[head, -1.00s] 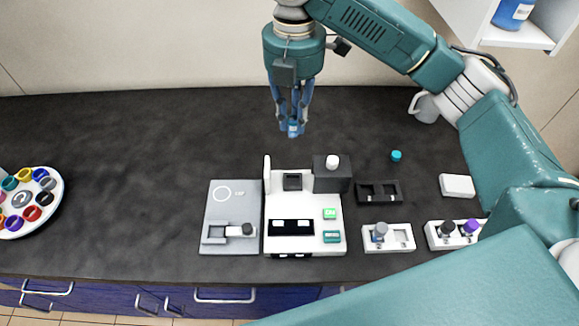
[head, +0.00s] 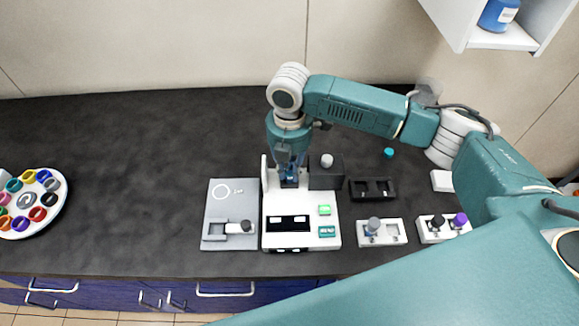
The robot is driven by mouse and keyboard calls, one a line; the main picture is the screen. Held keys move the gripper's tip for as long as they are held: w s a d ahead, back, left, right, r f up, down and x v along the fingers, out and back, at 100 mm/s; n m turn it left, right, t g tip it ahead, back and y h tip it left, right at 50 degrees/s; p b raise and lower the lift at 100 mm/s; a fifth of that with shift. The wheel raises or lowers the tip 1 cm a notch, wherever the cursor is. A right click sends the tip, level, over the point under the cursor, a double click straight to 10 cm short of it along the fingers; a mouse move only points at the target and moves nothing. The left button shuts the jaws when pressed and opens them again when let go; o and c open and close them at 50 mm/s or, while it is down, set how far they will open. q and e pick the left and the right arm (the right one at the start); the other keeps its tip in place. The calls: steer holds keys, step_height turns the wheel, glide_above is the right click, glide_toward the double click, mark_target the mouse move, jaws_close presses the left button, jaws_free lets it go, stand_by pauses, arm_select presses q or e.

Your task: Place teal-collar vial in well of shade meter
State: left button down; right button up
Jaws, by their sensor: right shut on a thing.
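The shade meter (head: 272,208) is the white device in the middle of the bench, with a dark display, a green button and a well at its back. My right gripper (head: 289,178) points down over that well, its fingertips close to the well's opening. It is shut on the teal-collar vial, which is mostly hidden between the fingers and by the well's rim. I cannot tell how deep the vial sits or whether it touches the well. My left gripper is not in view.
A grey plate (head: 218,217) adjoins the meter on the left, a dark block (head: 325,177) on the right. A black rack (head: 372,189), white racks (head: 393,232) and a teal cap (head: 389,152) lie further right. A round tray (head: 62,196) stands far left. The back left bench is clear.

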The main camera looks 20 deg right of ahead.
mark_target(289, 169)
steer(key=o, duration=0.9)
steer(key=shift+f, duration=0.15)
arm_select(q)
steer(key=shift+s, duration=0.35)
